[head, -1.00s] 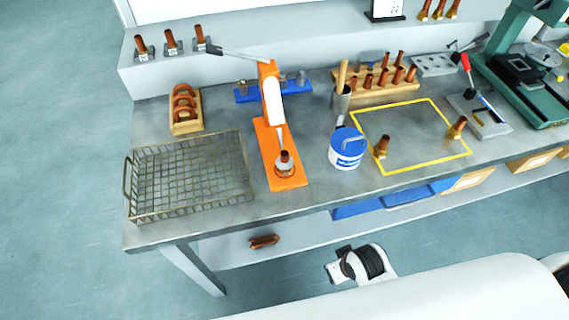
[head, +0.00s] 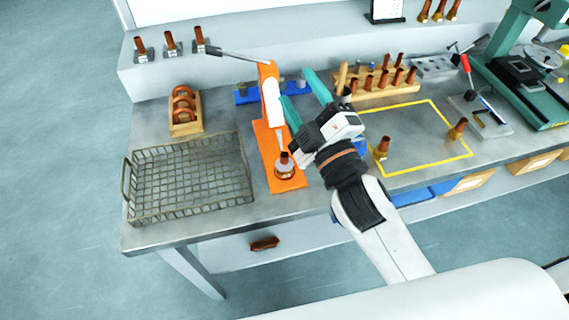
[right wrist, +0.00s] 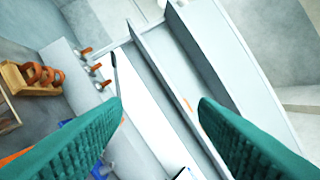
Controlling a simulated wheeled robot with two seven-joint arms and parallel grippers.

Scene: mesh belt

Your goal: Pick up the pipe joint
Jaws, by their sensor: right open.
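A copper and brass pipe joint (head: 285,163) stands upright in the base of the orange press (head: 293,184). Similar joints stand inside the yellow outline, one at its left side (head: 381,149) and one at its right (head: 458,128). I cannot tell which one the task means. My right gripper (head: 297,85) is above the bench beside the press, its teal fingers spread and empty, pointing toward the back. In the right wrist view the open fingers (right wrist: 161,104) have nothing between them. My left gripper is not in view.
A wire basket (head: 246,204) is at the bench's left. A wooden holder (head: 186,128) with copper bends stands behind it. A wooden rack of copper pieces (head: 378,92) is at the back. My right arm mostly hides the blue-lidded tub. The yellow-outlined area is largely clear.

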